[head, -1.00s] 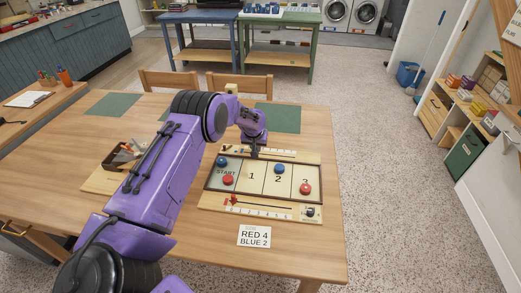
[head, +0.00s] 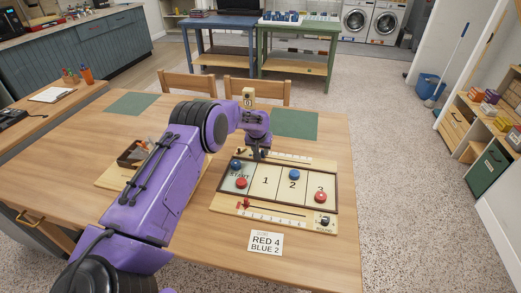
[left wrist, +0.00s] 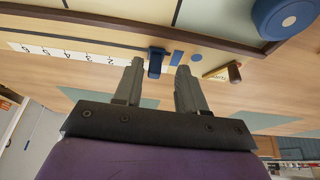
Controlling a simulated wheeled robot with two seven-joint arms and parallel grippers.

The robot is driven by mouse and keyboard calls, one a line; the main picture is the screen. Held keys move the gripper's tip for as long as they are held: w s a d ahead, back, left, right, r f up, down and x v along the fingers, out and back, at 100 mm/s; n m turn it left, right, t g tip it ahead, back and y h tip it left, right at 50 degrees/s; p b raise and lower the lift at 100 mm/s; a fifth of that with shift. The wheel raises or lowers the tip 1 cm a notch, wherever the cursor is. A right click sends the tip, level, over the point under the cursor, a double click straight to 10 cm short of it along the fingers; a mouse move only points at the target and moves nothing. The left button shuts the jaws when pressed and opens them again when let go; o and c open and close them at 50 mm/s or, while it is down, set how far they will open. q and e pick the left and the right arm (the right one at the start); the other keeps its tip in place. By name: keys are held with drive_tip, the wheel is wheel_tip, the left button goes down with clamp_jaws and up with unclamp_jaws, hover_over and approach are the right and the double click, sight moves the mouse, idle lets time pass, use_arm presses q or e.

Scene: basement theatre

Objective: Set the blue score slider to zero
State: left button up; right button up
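The blue score slider (left wrist: 156,62) is a small dark blue tab on the numbered strip along the far edge of the game board (head: 230,204). In the left wrist view it stands between my left gripper's (left wrist: 160,68) fingertips, with gaps on both sides. The strip's numbers (left wrist: 65,54) run from 6 to 2 towards the slider; the mark beneath it is hidden. My left gripper also shows in the head view (head: 257,156), pointing down at the strip and covering the slider. The fingers are apart. My right gripper is not in view.
A red slider (head: 246,204) sits on the near strip. Blue pucks (head: 294,174) and red pucks (head: 320,196) lie on the board. A card (head: 266,243) reads RED 4, BLUE 2. A brown knob (left wrist: 235,72) stands right of the fingers. A caddy (head: 133,154) is left of my arm.

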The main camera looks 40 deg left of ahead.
use_arm(q)
drive_tip(key=shift+d+r, duration=0.1)
drive_tip(key=shift+d+r, duration=0.1)
drive_tip(key=shift+r, duration=0.25)
drive_tip(key=b+v, duration=0.1)
drive_tip(key=v, duration=0.8)
drive_tip(key=shift+s+r, duration=0.25)
